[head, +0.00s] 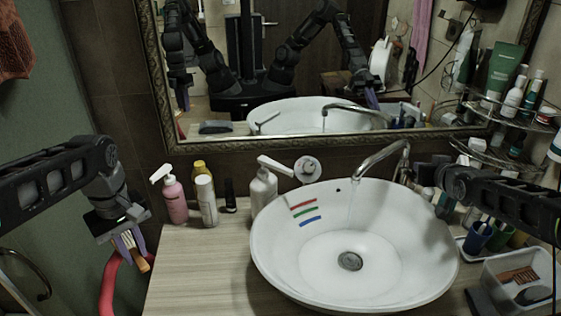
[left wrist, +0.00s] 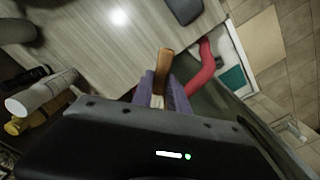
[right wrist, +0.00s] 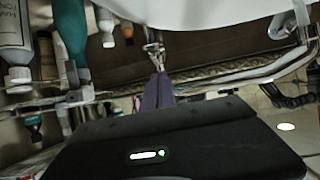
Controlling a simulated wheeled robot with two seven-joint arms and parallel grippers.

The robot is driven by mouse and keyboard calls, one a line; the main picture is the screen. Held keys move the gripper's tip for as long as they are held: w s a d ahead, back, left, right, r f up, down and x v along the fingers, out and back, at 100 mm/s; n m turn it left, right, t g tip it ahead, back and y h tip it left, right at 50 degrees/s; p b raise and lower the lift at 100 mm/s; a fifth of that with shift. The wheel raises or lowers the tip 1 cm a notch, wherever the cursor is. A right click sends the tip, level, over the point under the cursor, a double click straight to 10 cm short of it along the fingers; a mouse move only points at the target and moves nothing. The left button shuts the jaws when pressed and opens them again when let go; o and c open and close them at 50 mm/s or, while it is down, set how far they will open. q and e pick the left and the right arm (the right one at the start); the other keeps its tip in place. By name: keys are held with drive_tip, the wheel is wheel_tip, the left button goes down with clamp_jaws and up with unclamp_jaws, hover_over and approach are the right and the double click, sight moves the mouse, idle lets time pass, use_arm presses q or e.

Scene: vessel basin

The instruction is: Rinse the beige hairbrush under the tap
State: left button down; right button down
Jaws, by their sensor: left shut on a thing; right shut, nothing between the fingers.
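My left gripper (head: 130,248) is at the left, beside the counter's left edge. It is shut on a tan-brown piece with a paler part, seemingly the beige hairbrush (head: 143,263); its end also shows in the left wrist view (left wrist: 164,62). Its bristles cannot be made out. The curved chrome tap (head: 378,155) reaches over the white basin (head: 270,255), well to the right of this gripper. A faint thin stream of water seems to fall from its spout. My right gripper (right wrist: 157,78) is shut and empty, close to a small chrome fitting (right wrist: 153,45) in the right wrist view.
A pink pump bottle (head: 174,200), a white bottle (head: 207,200) and a pale dispenser (head: 263,190) stand left of the basin. A clear bin (head: 490,275) with a brown comb is at the right. Crowded shelves (head: 490,155) rise behind it. The counter (head: 200,265) front left is clear.

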use_arm(q)
drive_tip(key=shift+s+r, duration=0.1)
use_arm(e)
drive_tip(key=shift+s+d+f, duration=0.1)
drive_tip(key=shift+s+f, duration=0.15)
drive_tip(key=shift+f, duration=0.35)
drive_tip(key=shift+s+f, duration=0.25)
drive_tip(key=shift+f, duration=0.5)
